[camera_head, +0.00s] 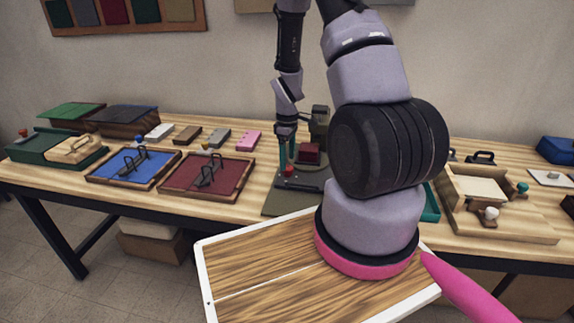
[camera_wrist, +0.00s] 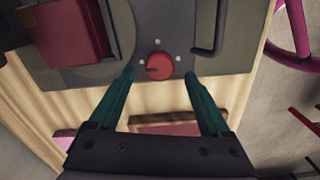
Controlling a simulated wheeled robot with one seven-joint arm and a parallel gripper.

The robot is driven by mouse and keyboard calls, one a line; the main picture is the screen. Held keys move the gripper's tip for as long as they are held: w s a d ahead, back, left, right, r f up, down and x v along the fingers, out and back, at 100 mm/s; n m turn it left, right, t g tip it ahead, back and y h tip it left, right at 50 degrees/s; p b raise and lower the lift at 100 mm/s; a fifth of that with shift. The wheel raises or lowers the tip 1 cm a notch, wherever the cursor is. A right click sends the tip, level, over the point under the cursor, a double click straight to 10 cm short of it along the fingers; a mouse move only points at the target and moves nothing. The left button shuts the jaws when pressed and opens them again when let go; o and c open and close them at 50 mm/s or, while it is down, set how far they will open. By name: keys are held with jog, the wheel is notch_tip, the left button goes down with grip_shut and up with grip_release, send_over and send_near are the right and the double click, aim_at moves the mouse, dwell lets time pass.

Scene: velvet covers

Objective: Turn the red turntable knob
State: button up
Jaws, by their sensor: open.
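The red knob (camera_wrist: 159,66) is a small round dial on a dark base plate (camera_wrist: 230,30), with several pale dots around it. It also shows in the head view (camera_head: 289,171), near the plate's front. My gripper (camera_wrist: 159,77) is open, its two teal fingers pointing at the knob, one tip to each side with gaps between. I cannot tell whether the tips are level with the knob. In the head view my gripper (camera_head: 287,161) is above the knob. Beside the knob is a round turntable disc (camera_wrist: 122,35) with a dark red block (camera_wrist: 68,38) on it.
A dark handle (camera_wrist: 211,30) stands on the plate right of the knob in the wrist view. On the wooden bench, a maroon tray (camera_head: 225,192) and a blue tray (camera_head: 112,172) lie to the left. A wooden fixture (camera_head: 490,220) is at the right.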

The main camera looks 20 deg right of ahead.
aim_at(288, 167)
jog(key=shift+f, duration=1.5)
grip_shut()
